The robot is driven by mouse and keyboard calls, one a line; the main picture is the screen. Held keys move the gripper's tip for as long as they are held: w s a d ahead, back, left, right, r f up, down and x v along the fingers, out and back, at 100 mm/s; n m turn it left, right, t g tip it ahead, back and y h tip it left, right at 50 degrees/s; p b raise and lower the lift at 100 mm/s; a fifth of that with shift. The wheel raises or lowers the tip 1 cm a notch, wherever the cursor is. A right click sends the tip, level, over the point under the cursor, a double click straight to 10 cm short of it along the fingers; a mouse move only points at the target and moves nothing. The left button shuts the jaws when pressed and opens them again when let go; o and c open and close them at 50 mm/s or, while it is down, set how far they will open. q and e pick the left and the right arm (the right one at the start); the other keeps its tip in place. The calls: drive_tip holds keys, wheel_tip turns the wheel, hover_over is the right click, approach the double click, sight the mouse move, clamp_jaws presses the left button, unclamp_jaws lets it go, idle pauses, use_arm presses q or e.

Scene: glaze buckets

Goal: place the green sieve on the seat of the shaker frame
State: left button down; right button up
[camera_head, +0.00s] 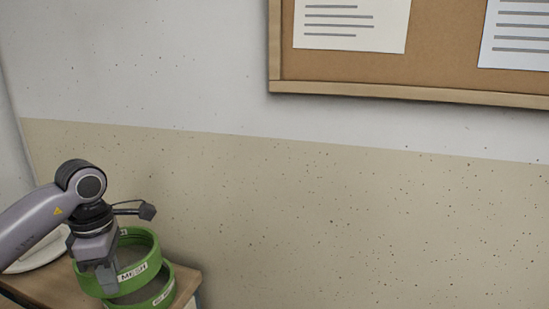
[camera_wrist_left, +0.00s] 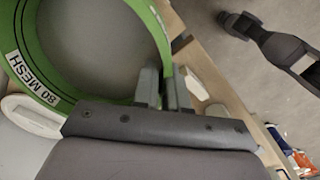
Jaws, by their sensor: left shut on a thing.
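A green sieve (camera_head: 146,244) with a white mesh label is at the lower left of the head view. My left gripper (camera_head: 107,278) is at its near left side, shut on its rim. In the left wrist view the sieve (camera_wrist_left: 158,30) fills the upper left, its label reads "80 MESH", and its rim runs to the fingers (camera_wrist_left: 163,88). A second green sieve ring (camera_head: 166,292) shows just below and right of the first; I cannot tell whether they touch. The shaker frame is not recognisable in either view. My right gripper is not in view.
A wooden table top (camera_head: 187,283) lies beneath the sieves, with a white rounded object (camera_head: 38,256) at its left. The speckled wall (camera_head: 330,210) stands behind, with a cork board (camera_head: 440,45) higher up. Coloured items (camera_wrist_left: 300,160) show low right in the wrist view.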

use_arm(q)
drive_tip(key=s+d+m+p, duration=0.1)
drive_tip(key=m, duration=0.2)
drive_tip(key=d+m, duration=0.2)
drive_tip(key=m, duration=0.1)
drive_tip(key=s+d+r+m+p, duration=0.1)
drive_tip(key=m, duration=0.3)
drive_tip(key=shift+s+d+p, duration=0.3)
drive_tip(key=shift+s+d, duration=0.05)
drive_tip(key=shift+d, duration=0.05)
drive_tip(key=s+d+m+p, duration=0.2)
drive_tip(key=s+d+m, duration=0.2)
drive_tip(key=m, duration=0.8)
drive_tip(key=shift+s+d+p, duration=0.4)
drive_tip(key=shift+f, duration=0.1)
